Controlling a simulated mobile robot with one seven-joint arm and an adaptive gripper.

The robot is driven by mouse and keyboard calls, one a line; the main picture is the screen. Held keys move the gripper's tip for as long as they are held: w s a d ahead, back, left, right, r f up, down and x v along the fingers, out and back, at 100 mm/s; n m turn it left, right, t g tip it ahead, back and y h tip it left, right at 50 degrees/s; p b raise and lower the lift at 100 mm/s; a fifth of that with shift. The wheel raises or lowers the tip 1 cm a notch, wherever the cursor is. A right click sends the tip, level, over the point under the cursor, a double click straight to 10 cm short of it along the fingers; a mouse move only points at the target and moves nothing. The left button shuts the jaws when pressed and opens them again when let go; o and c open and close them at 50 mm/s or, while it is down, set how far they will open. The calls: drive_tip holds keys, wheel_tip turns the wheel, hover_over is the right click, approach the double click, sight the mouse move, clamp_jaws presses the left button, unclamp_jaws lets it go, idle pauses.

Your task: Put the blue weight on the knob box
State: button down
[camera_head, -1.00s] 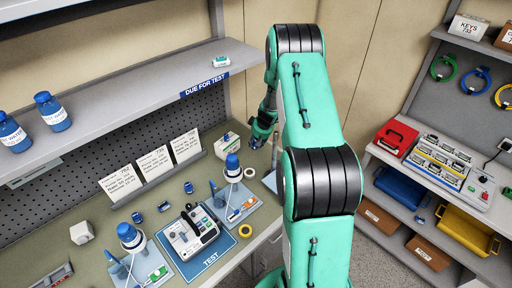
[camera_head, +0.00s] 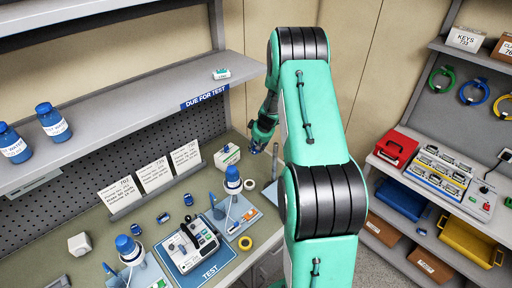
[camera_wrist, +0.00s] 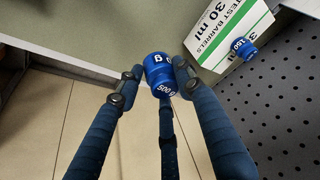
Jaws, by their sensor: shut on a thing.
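In the wrist view a blue cylindrical weight (camera_wrist: 162,92) marked "B" and "500 g" sits between the fingers of my gripper (camera_wrist: 158,82), which is shut on it. The weight is held in the air past the bench's edge, with floor below. In the head view my gripper (camera_head: 262,139) is above the bench's far right end, partly behind my arm; the weight is not clear there. I cannot tell for sure which thing is the knob box; a small white block (camera_head: 80,244) stands at the bench's left, too small to make out a knob.
A white and green test-barrels box (camera_head: 227,157) stands near my gripper; a small blue piece (camera_wrist: 243,48) shows at it. A pump (camera_head: 188,243) on the blue TEST mat (camera_head: 210,271), bottle stands (camera_head: 233,180) and cards (camera_head: 154,168) crowd the bench. A shelf (camera_head: 120,110) overhangs.

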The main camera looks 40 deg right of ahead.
idle(0.4)
drive_tip(key=w+a+n+b, duration=0.2)
drive_tip(key=w+a+b, duration=0.35)
drive_tip(key=a, duration=1.15)
drive_tip(key=n+g+y+b, duration=0.2)
drive_tip(key=n+y, duration=0.3)
drive_tip(key=n, duration=0.7)
hover_over(83, 243)
drive_tip(key=s+d, duration=0.1)
drive_tip(key=d, duration=0.1)
drive_tip(key=shift+a+f, duration=0.2)
drive_tip(key=shift+f, duration=0.15)
drive_tip(key=shift+f, duration=1.35)
drive_tip(key=shift+f+b, duration=0.15)
drive_tip(key=shift+b, duration=0.2)
